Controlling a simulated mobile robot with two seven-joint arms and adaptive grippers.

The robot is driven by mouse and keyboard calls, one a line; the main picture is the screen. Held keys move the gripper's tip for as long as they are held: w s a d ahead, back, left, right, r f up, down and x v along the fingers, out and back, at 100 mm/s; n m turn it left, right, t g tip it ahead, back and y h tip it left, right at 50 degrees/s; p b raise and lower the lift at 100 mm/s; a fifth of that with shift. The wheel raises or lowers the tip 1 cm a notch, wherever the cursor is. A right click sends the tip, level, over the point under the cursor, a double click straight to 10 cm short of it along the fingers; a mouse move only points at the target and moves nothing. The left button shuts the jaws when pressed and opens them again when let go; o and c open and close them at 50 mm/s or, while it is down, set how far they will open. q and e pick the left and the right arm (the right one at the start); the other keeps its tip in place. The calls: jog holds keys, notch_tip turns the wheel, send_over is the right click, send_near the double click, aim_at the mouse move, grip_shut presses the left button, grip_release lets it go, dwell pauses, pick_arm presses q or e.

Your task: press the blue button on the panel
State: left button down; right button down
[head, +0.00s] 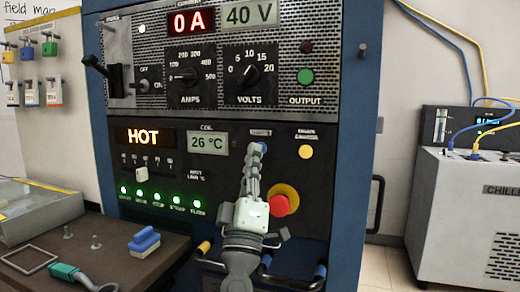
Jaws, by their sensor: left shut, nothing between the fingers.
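The blue button (264,148) is on the dark lower panel (330,185), under a small label that is too blurred to read. Only a bit of its blue shows beside my fingertips. My left gripper (257,150) is shut and empty, pointing up at the panel with its tips over the button. I cannot tell whether the tips touch it. My right gripper is not in view.
A red mushroom button (280,205) on a yellow ring sits just right of my gripper. A yellow button (306,152) is further right. A bench (120,268) at left holds a blue block (145,241). A chiller (465,200) stands at right.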

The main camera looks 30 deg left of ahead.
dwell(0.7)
pick_arm(q)
jog(key=shift+w, duration=0.1)
jog(key=shift+w+a, duration=0.1)
jog(key=shift+w, duration=0.2)
jog(key=shift+w+a, duration=0.1)
jog(key=shift+w, duration=0.3)
dwell(0.6)
jog(key=shift+s, duration=0.1)
jog(key=shift+s+d+p, duration=0.2)
jog(key=shift+s+p, duration=0.1)
jog(key=shift+s, duration=0.35)
